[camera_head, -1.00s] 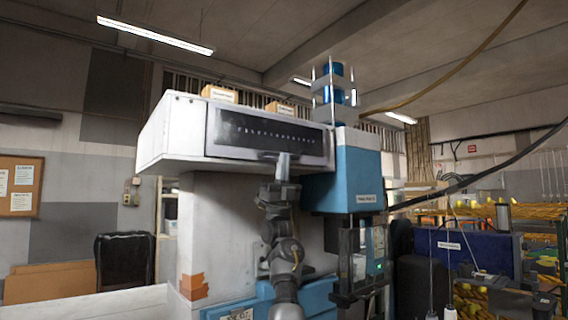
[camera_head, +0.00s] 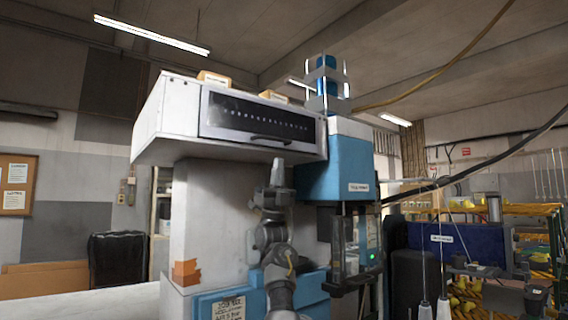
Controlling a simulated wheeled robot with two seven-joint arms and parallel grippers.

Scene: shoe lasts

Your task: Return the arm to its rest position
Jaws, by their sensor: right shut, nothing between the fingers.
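My right arm rises from the bottom middle of the head view. Its right gripper (camera_head: 277,172) points up, shut and empty, in front of the white machine (camera_head: 212,215). The fingertips are just below the dark panel (camera_head: 258,118) with a handle, and a small gap shows between them and the handle. My left gripper is not in view.
The machine's blue column (camera_head: 340,168) stands right of my gripper, with a dark frame below it. The white upper housing overhangs the arm. Racks with yellow items (camera_head: 490,270) stand at the right. A black chair (camera_head: 117,258) is at the left.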

